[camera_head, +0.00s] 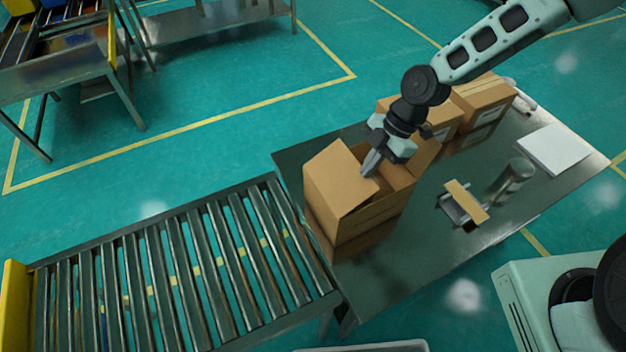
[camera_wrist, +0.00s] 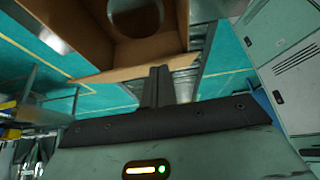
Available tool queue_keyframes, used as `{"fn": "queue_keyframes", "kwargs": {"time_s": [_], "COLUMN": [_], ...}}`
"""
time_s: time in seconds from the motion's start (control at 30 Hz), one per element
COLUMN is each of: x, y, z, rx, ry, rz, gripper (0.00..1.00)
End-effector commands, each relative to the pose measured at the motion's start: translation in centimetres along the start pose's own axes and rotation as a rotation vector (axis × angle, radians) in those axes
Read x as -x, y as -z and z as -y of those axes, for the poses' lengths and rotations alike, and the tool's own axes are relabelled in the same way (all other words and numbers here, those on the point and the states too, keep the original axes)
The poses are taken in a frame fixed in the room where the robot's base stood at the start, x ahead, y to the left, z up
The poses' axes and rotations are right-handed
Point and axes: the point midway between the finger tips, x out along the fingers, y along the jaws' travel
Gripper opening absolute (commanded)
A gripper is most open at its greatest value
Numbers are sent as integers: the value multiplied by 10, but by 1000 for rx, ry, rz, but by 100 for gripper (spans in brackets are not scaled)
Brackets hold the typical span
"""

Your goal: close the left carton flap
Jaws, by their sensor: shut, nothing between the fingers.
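The open brown carton (camera_head: 372,215) stands on the metal table at the end of the roller conveyor. Its left flap (camera_head: 338,182) is a broad panel slanting over the left part of the opening. The right flap (camera_head: 426,155) stands outward. My gripper (camera_head: 369,165) is shut and empty, with its tips at the left flap's inner edge; whether they touch it I cannot tell. In the wrist view the shut fingers (camera_wrist: 159,75) point at a thin cardboard flap edge (camera_wrist: 125,73). Behind it the carton interior (camera_wrist: 90,25) shows a round grey object (camera_wrist: 136,15).
Closed cartons (camera_head: 483,100) stand behind on the table. A small device with a tan top (camera_head: 466,200), a metal cylinder (camera_head: 514,174) and a white slab (camera_head: 553,149) lie to the right. The roller conveyor (camera_head: 180,275) adjoins at left. The table front is clear.

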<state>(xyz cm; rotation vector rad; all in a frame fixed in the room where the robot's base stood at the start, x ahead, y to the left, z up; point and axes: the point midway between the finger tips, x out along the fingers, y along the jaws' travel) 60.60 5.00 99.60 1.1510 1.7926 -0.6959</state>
Motion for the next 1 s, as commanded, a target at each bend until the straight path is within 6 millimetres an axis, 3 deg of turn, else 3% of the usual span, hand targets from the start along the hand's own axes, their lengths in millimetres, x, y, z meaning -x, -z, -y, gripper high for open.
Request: {"fn": "queue_keyframes", "kwargs": {"time_s": [0.33, 1.0], "x": [-6, -9], "y": [-12, -10], "z": [0, 0], "rx": [1, 2], "ry": [0, 1], "rz": [1, 1], "gripper": [0, 0]}}
